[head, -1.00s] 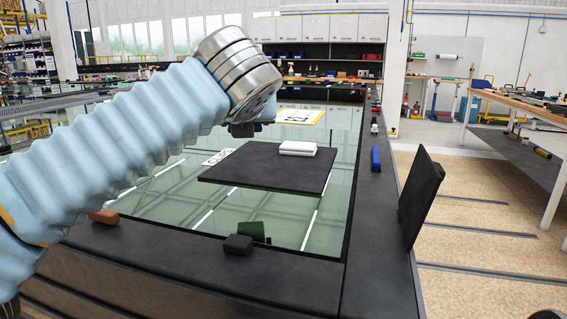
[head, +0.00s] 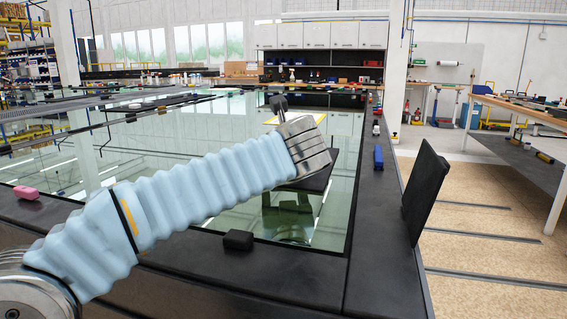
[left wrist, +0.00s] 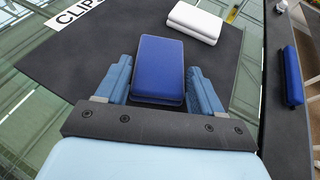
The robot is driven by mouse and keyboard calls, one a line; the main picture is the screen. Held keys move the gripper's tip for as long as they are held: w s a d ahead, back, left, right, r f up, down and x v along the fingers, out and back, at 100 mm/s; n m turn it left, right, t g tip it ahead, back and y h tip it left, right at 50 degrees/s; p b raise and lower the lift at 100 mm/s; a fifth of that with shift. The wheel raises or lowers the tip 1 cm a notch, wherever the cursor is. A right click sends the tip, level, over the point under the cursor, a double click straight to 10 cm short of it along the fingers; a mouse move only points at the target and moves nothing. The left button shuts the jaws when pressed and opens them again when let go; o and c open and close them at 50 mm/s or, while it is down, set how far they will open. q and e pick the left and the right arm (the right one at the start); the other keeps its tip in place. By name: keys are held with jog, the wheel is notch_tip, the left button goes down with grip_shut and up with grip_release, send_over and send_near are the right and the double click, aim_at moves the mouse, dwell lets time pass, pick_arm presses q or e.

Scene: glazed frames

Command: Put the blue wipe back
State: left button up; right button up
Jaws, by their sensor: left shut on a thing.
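A blue wipe (left wrist: 160,66) sits between the two blue fingers of my left gripper (left wrist: 158,80), which is shut on it, above the dark mat in the left wrist view. A folded white wipe (left wrist: 194,21) lies on the dark mat (left wrist: 88,48) just beyond it. In the head view my left arm covers the left gripper, the blue wipe, the white wipe and most of the dark mat (head: 318,182). My right gripper is not in view.
A blue block (head: 378,157) lies on the black right-hand border; it also shows in the left wrist view (left wrist: 291,75). A black block (head: 238,240) sits on the front border, a pink block (head: 25,192) at left. A black panel (head: 425,190) stands upright at right.

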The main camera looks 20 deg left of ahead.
pick_arm(q)
jog(key=shift+f, duration=0.1)
jog(key=o, duration=1)
jog(key=shift+r, duration=0.2)
jog(key=v, duration=1.2)
jog(key=shift+f, duration=0.1)
